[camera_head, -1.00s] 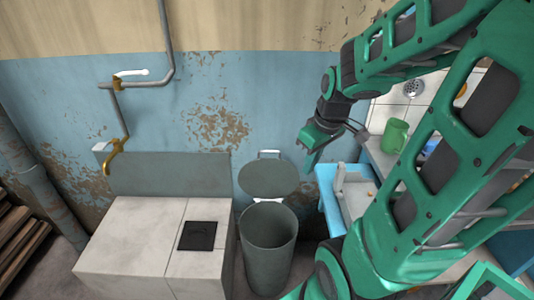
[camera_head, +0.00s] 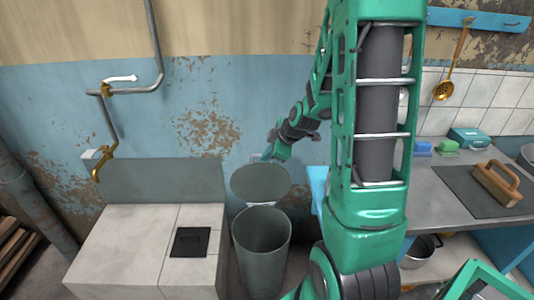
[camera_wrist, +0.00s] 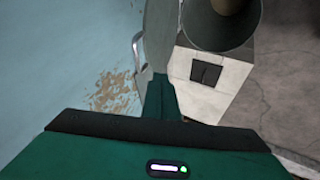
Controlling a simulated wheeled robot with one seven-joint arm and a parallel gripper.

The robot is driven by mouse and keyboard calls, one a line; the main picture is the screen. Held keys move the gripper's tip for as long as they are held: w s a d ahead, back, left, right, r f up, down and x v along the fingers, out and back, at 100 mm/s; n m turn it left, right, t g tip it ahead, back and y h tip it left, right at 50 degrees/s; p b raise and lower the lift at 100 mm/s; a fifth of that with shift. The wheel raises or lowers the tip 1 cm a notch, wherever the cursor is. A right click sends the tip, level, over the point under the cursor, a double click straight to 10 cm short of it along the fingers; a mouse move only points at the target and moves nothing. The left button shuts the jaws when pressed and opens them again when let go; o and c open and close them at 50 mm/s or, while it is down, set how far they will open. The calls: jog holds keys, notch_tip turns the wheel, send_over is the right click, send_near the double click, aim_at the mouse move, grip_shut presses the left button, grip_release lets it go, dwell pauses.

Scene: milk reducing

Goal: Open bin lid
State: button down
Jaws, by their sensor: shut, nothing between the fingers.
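The grey-green round bin (camera_head: 262,255) stands on the floor right of the white block, and its open mouth shows. Its lid (camera_head: 260,183) is raised at the back of the rim, tilted up near the wall. In the wrist view I see the lid (camera_wrist: 158,35), its metal handle (camera_wrist: 138,50) and the bin (camera_wrist: 222,38). My green gripper (camera_head: 268,155) is shut and empty at the lid's upper edge, close to the handle. In the wrist view my gripper (camera_wrist: 158,88) overlaps the lid's edge; I cannot tell whether they touch.
A white tiled block (camera_head: 130,245) with a black square hatch (camera_head: 190,241) stands left of the bin. The peeling blue wall (camera_head: 200,100) is close behind, with a pipe and brass tap (camera_head: 104,160). A counter (camera_head: 440,215) with a brush and sponges is at right.

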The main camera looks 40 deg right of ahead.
jog(key=w+d+f, duration=0.2)
jog(key=w+f, duration=0.2)
jog(key=w, duration=0.2)
jog(key=shift+f, duration=0.2)
jog(key=shift+w, duration=0.1)
